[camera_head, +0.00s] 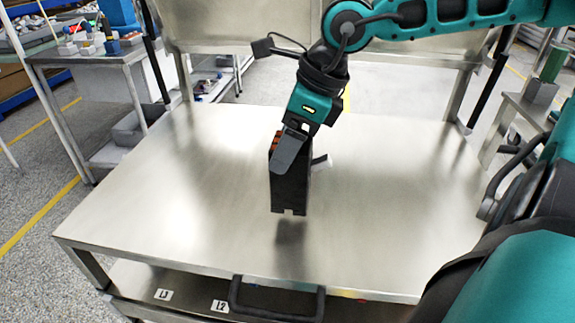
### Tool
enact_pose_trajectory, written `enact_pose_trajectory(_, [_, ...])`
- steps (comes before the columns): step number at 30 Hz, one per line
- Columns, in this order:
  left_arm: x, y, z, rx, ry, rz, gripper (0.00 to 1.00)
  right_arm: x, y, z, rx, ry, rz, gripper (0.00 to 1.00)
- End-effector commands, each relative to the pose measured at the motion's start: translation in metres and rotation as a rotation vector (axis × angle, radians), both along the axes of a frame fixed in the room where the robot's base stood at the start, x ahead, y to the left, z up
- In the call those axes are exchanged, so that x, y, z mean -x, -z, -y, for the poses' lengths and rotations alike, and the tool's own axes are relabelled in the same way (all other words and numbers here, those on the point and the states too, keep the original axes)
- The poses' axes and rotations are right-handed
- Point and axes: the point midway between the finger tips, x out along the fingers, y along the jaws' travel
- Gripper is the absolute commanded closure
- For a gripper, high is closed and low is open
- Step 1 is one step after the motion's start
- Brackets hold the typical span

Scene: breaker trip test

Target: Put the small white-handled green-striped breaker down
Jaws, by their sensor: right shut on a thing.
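The breaker (290,192) is a dark, upright block with orange-red parts at its upper left and a white handle sticking out on its right. I cannot make out a green stripe from here. My right gripper (290,150) comes down from above and is shut on the breaker's upper part, hiding some of it. The breaker is over the middle of the metal table (170,200). A shadow lies just in front of its lower end, and it seems to be slightly above the surface. My left gripper is not in view.
The metal tabletop is otherwise clear around the breaker. A dark handle (277,312) and labels L1 and L2 are at the front, below the top. A side table (85,55) with small parts stands at the back left. A grey stand with a green cylinder (553,62) is at the right.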

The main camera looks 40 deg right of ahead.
Motion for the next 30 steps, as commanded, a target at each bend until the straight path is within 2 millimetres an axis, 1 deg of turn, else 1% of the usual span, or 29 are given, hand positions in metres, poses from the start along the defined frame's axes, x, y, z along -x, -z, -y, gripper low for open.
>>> enact_pose_trajectory(2, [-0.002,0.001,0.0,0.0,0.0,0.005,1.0,0.0,0.006,0.0,0.0,-0.001,0.001,1.0])
enact_pose_trajectory(9, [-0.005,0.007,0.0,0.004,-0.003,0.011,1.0,0.0,0.04,0.0,-0.001,0.0,-0.001,1.0])
enact_pose_trajectory(11, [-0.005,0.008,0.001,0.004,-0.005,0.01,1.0,0.0,0.042,0.0,-0.001,0.0,0.001,1.0])
enact_pose_trajectory(17, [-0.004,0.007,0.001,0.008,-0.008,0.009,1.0,0.0,0.041,0.0,-0.001,-0.001,0.003,1.0])
enact_pose_trajectory(22, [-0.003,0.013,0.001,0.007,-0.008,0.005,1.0,0.0,0.045,0.0,-0.001,-0.001,0.003,1.0])
enact_pose_trajectory(23, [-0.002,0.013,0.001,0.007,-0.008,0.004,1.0,0.0,0.045,0.0,0.0,-0.001,0.0,0.24])
enact_pose_trajectory(30, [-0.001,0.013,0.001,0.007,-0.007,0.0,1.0,0.0,0.044,0.0,0.0,-0.001,0.0,0.01])
